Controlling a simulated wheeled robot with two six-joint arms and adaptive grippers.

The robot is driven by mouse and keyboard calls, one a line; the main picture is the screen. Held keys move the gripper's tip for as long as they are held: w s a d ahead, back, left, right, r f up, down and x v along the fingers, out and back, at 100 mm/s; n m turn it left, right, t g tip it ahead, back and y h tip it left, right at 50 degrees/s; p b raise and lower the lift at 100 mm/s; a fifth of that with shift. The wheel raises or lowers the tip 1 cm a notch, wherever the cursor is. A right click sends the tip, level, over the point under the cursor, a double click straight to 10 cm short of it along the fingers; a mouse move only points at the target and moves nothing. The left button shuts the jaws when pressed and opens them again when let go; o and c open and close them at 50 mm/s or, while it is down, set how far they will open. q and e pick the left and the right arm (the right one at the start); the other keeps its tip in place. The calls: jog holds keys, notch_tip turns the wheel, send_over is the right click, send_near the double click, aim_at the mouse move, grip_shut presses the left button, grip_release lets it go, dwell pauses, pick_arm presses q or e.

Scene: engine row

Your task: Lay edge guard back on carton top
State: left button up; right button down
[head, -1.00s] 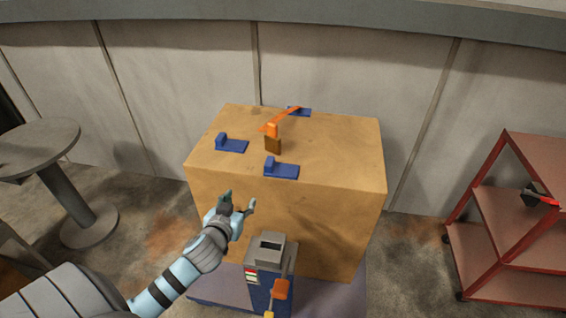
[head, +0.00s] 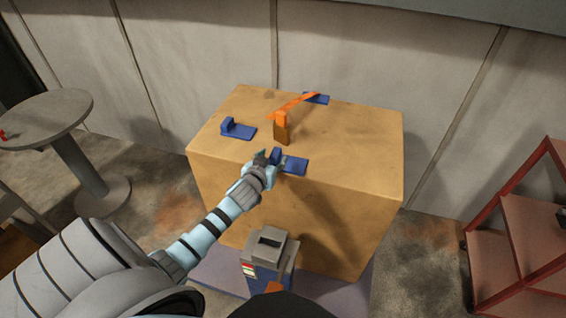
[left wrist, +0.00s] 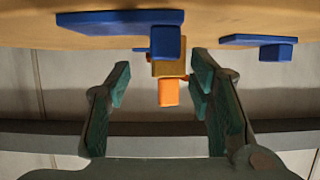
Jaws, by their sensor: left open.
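Three blue edge guards, each a flat plate, lie on top of the tan carton (head: 345,140). The front edge guard (head: 295,166) is at the carton's front edge; the left edge guard (head: 240,131) is farther left and the back edge guard (head: 317,98) is at the rear. My left gripper (head: 268,158) is open at the raised block of the front guard. My right gripper is not in view.
A brown and orange block (head: 281,128) stands mid-carton, with an orange strip (head: 297,104) behind it. A grey-topped blue box (head: 268,255) stands before the carton. A round table (head: 45,118) is left, a red shelf cart (head: 520,235) right.

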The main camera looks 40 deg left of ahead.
aim_at(275, 154)
pick_arm(q)
jog(key=x, duration=0.2)
jog(key=b+x, duration=0.1)
jog(key=x, duration=0.2)
jog(key=shift+w+a+f, duration=0.15)
jog(key=shift+a+f, duration=0.1)
jog(key=shift+a, duration=0.05)
jog(key=shift+r, duration=0.1)
grip_shut()
